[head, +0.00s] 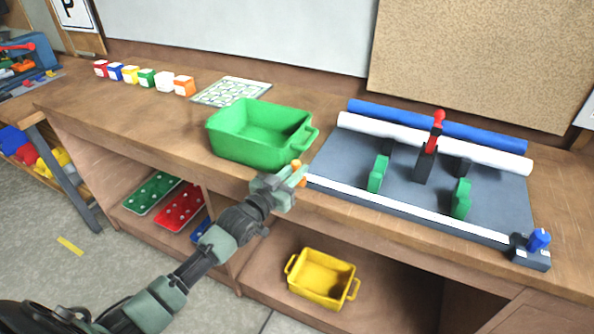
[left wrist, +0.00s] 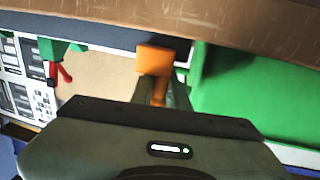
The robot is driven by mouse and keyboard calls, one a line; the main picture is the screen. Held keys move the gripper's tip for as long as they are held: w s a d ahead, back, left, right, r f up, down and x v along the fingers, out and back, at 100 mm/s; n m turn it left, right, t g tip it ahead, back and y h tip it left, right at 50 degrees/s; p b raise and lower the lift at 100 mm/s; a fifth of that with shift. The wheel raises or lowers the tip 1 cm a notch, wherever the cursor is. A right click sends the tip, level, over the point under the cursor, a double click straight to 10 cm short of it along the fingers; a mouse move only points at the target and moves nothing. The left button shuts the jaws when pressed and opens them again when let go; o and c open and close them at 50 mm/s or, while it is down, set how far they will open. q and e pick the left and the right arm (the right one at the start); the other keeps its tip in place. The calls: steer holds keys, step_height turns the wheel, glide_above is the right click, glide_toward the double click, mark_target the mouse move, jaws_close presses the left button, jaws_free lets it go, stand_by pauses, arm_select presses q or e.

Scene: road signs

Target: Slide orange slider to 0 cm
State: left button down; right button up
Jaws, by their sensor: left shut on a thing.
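The orange slider (head: 297,165) is at the left end of the white strip (head: 400,206) along the front edge of the grey board (head: 412,190). My left gripper (head: 290,180) is shut on it, and its fingers hide part of the slider. In the left wrist view the orange slider (left wrist: 155,60) shows as a block beyond the gripper's fingers (left wrist: 160,92). I cannot read any scale marks on the strip. My right gripper is not in view.
A green bin (head: 262,135) stands just behind and left of my left gripper. A red lever (head: 435,130), green handles (head: 378,174) and a blue knob (head: 539,239) rise from the board. A yellow bin (head: 321,278) sits on the shelf below.

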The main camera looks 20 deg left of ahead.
arm_select(q)
steer(key=c, duration=1.4)
jaws_free()
steer(key=shift+w+a+r, duration=0.1)
steer(key=shift+a+r, duration=0.2)
steer(key=shift+r, duration=0.05)
steer(key=shift+o, duration=0.2)
steer(key=shift+f, duration=0.2)
steer(key=shift+s, duration=0.25)
steer(key=s+a+b, duration=0.1)
steer(key=s+b, duration=0.1)
steer(key=s, duration=0.5)
steer(key=shift+s+a, duration=0.15)
steer(key=shift+a, duration=0.15)
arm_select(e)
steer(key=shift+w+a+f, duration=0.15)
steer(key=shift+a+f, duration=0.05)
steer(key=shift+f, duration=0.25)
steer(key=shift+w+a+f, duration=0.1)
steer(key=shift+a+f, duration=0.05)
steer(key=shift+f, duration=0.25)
